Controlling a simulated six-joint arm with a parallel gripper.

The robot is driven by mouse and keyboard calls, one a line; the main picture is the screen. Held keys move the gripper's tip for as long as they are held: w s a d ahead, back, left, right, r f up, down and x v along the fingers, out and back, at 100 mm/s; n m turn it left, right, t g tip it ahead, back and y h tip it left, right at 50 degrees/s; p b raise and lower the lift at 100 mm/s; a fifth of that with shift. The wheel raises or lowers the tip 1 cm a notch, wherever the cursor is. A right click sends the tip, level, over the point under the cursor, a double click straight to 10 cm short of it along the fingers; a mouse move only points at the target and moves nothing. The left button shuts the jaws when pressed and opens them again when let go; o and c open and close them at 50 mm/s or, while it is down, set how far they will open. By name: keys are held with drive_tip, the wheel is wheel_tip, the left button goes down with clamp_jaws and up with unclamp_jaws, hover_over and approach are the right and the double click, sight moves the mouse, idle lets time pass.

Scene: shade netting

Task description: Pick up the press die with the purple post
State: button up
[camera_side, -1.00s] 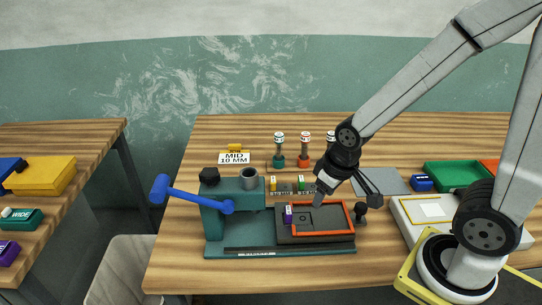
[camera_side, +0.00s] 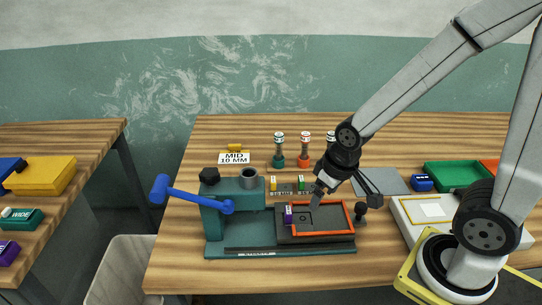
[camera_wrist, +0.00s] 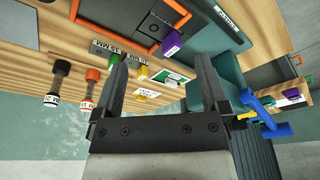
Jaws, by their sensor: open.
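The purple post (camera_side: 288,215) stands at the left end of the orange-edged dark tray (camera_side: 352,222) on the press bed. It also shows in the wrist view as a purple block (camera_wrist: 172,43) with a white label. The base of its die blends with the dark tray, so its outline is unclear. My gripper (camera_side: 345,192) is above and to the right of the purple post, behind the tray, tilted and apart from it. In the wrist view my gripper (camera_wrist: 160,70) has its fingers spread with nothing held between them; the purple post shows beyond the fingertips.
The teal press (camera_side: 228,220) with a blue lever (camera_side: 190,193) stands left of the tray. Yellow (camera_side: 273,183) and green (camera_side: 300,182) posts stand behind it, with several capped plungers (camera_side: 304,150) farther back. A green tray (camera_side: 455,176) is at right.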

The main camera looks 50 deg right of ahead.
sight(301, 218)
drive_tip(key=s+f+m+g+y, duration=0.4)
drive_tip(key=f+m, duration=0.1)
drive_tip(key=m, duration=0.3)
drive_tip(key=w+m+t+y, duration=0.1)
drive_tip(key=m+y, duration=0.1)
drive_tip(key=m, duration=0.2)
drive_tip(key=w+a+f+m+t+y, duration=0.1)
drive_tip(key=w+m+t+y, duration=0.1)
drive_tip(key=m, duration=0.2)
drive_tip(key=w+f+m+t+y, duration=0.1)
drive_tip(key=m+t+y, duration=0.1)
drive_tip(key=m, duration=0.2)
drive_tip(key=shift+w+a+m+y, duration=0.3)
drive_tip(key=shift+a+y, duration=0.05)
drive_tip(key=shift+y, duration=0.05)
drive_tip(key=w+d+m+t, duration=0.1)
drive_tip(key=d+m+t, duration=0.1)
drive_tip(key=w+d+f+m+t, duration=0.1)
drive_tip(key=w+m+t, duration=0.1)
drive_tip(key=m+t, duration=0.1)
drive_tip(key=shift+w+d+h, duration=0.25)
drive_tip(key=shift+d+h, duration=0.15)
drive_tip(key=shift+w+d+f+m+t, duration=0.15)
drive_tip(key=shift+w+d+m+t, duration=0.15)
drive_tip(key=shift+d+m+t, duration=0.3)
drive_tip(key=shift+a, duration=0.15)
drive_tip(key=shift+a, duration=0.1)
drive_tip(key=shift+x, duration=1.25)
